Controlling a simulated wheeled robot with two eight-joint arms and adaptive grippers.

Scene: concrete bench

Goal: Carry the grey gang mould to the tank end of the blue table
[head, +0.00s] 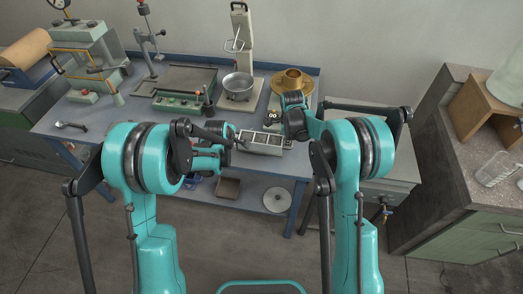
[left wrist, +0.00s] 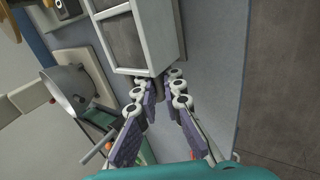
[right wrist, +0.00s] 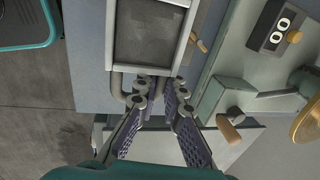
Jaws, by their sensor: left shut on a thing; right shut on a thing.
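The grey gang mould (head: 262,149) is at the front of the blue table (head: 110,133), toward its right end, beside the grey tank (head: 375,172). It is level, with dark square compartments along its top. My left gripper (head: 236,139) is shut on the handle at its left end; the mould (left wrist: 148,62) and the left fingers (left wrist: 160,88) show in the left wrist view. My right gripper (head: 286,136) is shut on its right handle; the right wrist view shows the fingers (right wrist: 158,84) at that end. I cannot tell whether the mould touches the tabletop.
A steel bowl on a scale (head: 238,86) and a brass-coloured pan (head: 292,80) stand behind the mould. A green control box (head: 178,103) is farther left. A stone-topped cabinet (head: 440,150) stands right of the tank. The table's front left is mostly clear around a small scoop (head: 70,126).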

